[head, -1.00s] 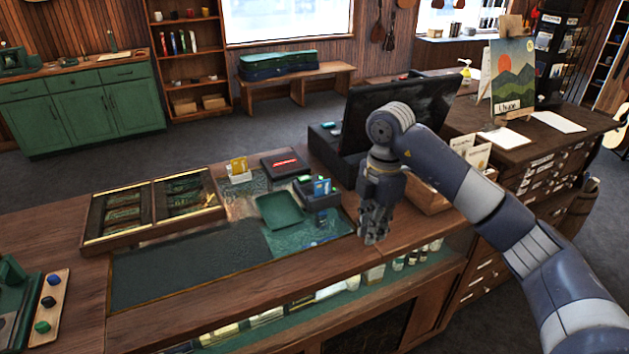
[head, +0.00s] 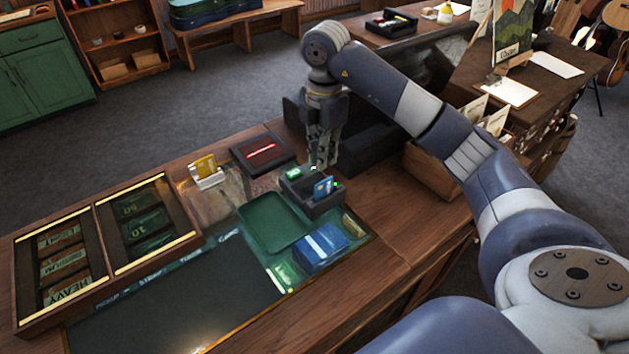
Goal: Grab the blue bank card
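The blue bank card (head: 322,188) stands upright in the front of a small dark card terminal (head: 330,205) on the counter. My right gripper (head: 325,165) points down just behind the card and terminal, near the terminal's far edge. I see no card in it, and its fingers are too small and dark to tell whether they are apart. Whether it touches the terminal cannot be told. My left gripper is not in view.
A green tray (head: 272,222) lies left of the terminal. A yellow card (head: 205,166) stands in a white holder (head: 208,180). Behind are a dark box with a red bar (head: 262,151) and a dark monitor (head: 410,62). A wooden string case (head: 95,285) is at left.

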